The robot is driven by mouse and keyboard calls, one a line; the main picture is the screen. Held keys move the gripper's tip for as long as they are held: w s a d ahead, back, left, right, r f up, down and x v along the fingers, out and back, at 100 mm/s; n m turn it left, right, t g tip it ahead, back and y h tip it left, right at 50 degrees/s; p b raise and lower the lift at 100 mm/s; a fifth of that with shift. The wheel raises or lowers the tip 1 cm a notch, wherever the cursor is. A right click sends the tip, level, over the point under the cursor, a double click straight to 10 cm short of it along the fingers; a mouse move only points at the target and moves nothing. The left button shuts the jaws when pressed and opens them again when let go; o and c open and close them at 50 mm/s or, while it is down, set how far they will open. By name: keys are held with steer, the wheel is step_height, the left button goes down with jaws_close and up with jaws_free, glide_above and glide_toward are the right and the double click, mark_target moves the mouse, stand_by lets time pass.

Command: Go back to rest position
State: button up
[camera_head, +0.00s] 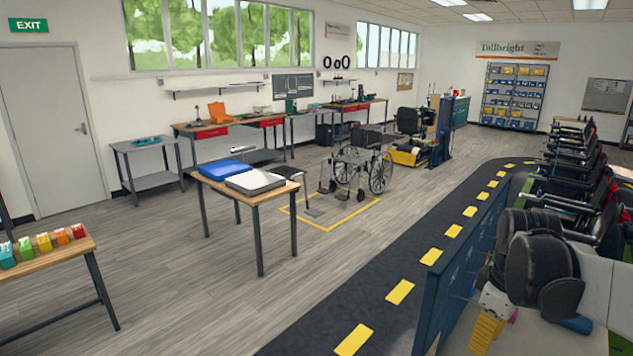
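At the lower right edge, close to the camera, are rounded black parts and a pale link that look like part of my arm. My gripper's fingers cannot be made out there, so whether it is open or holds anything is not shown. A small white piece (495,301) and a yellow ribbed piece (486,332) show just left of the dark parts; what they belong to is unclear.
A blue panel (455,280) stands close by at lower right. A wooden table (270,196) holds blue and grey cushions; a wheelchair (362,165) stands behind. The dark lane (385,270) and grey floor (190,270) look clear.

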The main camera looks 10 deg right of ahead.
steer(key=s+a+f+m+t+b, duration=0.3)
steer(key=a+f+b, duration=0.2)
steer(key=a, duration=0.4)
steer(key=s+a+f+m+t+b, duration=0.3)
steer(key=s+a+f+b, duration=0.1)
steer(key=a, duration=0.6)
steer(key=shift+f+y+b, duration=0.3)
steer(key=shift+f+b, duration=0.4)
steer(key=shift+b, duration=0.3)
